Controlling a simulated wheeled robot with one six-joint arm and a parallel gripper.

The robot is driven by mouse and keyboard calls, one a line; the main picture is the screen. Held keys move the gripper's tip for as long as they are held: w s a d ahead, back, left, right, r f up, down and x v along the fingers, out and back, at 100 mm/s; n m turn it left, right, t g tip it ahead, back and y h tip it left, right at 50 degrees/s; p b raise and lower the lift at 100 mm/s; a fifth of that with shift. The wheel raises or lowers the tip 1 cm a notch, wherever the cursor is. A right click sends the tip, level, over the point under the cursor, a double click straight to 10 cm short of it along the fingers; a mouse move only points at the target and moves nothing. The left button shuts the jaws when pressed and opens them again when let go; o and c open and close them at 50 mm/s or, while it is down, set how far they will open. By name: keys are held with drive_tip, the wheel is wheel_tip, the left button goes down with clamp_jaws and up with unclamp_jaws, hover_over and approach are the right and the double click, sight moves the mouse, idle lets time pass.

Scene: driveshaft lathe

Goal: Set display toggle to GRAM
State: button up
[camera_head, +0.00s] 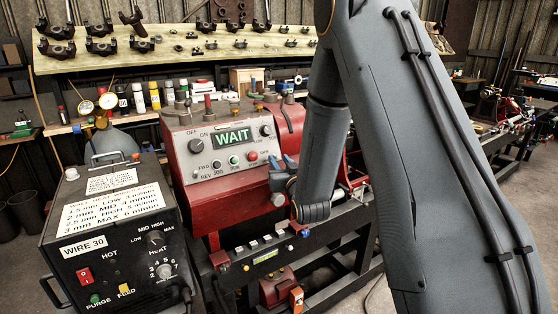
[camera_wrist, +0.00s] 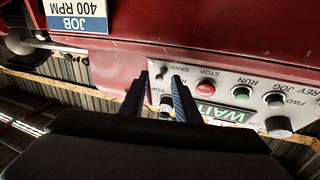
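The grey control panel (camera_head: 225,143) on the red lathe headstock carries a lit green display (camera_head: 233,137) reading WAIT. In the wrist view the panel appears upside down, with the display (camera_wrist: 214,113) partly covered by a finger. A small dark toggle (camera_wrist: 161,73) sits beside the word GRAM, and part of another label shows on its other side. Its lever position is too small to tell. My gripper (camera_wrist: 159,76) is open, its two fingertips on either side of the toggle; contact cannot be told. In the head view my gripper (camera_head: 283,162) is at the panel's lower right and hides the toggle.
Close by are the red STOP button (camera_wrist: 205,88), green RUN button (camera_wrist: 241,93), FWD/REV/JOG knob (camera_wrist: 275,101) and another knob (camera_wrist: 166,103). A JOB 400 RPM sign (camera_wrist: 76,14) is on the red housing. A black welder box (camera_head: 112,230) stands at front left.

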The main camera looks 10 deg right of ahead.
clamp_jaws()
drive_tip(key=shift+w+f, duration=0.1)
drive_tip(key=shift+f+t+b, duration=0.3)
drive_tip(key=shift+b, duration=0.95)
drive_tip(key=shift+f+t+b, duration=0.1)
drive_tip(key=shift+t+b, duration=0.2)
drive_tip(key=shift+b, duration=0.7)
drive_tip(key=shift+t+b, duration=0.3)
drive_tip(key=shift+b, duration=0.55)
unclamp_jaws()
